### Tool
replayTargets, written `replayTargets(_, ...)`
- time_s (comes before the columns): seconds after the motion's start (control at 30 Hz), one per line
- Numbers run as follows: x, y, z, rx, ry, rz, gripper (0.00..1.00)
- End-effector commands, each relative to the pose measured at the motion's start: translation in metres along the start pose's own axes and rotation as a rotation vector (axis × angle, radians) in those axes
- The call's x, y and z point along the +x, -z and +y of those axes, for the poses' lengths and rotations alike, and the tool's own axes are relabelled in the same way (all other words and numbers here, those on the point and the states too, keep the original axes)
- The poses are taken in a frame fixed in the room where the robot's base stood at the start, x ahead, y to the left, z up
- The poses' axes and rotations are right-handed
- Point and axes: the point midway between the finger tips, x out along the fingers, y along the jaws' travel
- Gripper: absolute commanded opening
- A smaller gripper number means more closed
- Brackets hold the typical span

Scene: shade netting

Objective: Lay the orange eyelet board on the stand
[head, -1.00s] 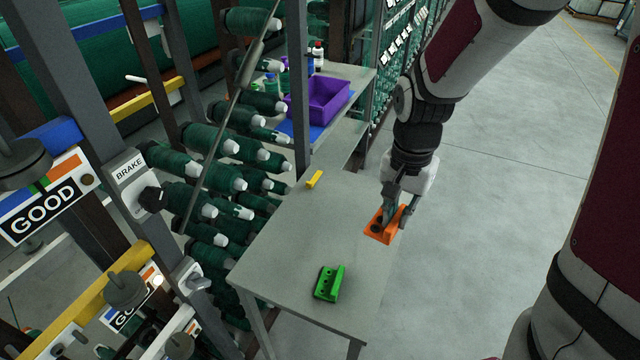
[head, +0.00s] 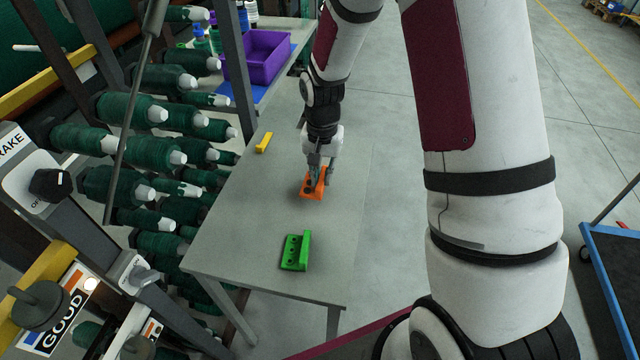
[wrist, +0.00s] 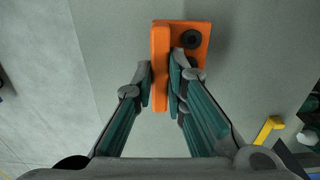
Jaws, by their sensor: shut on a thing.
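The orange eyelet board (head: 313,190) has an upright ridge and dark round holes. My gripper (head: 318,174) is shut on it over the grey table (head: 235,235), inside the right edge. In the wrist view the fingers (wrist: 160,80) clamp the ridge of the orange board (wrist: 161,40) from both sides, partly covering its holes. Whether the board touches the tabletop or hangs just above it, I cannot tell. I see no separate stand apart from this table.
A green board (head: 294,252) of similar shape lies near the table's front. A yellow block (head: 264,142) lies at the far left edge; it also shows in the wrist view (wrist: 268,130). A purple bin (head: 262,58) stands behind. Rows of green spools (head: 130,110) flank the left.

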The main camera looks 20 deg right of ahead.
Motion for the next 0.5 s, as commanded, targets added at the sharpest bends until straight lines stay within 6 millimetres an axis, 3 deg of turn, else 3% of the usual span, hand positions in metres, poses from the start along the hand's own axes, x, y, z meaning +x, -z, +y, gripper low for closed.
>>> replayTargets(0.27, 0.034, -0.001, 0.000, 0.000, -0.001, -0.003, 0.00)
replayTargets(0.5, 0.035, 0.000, 0.000, 0.000, 0.001, 0.001, 0.00)
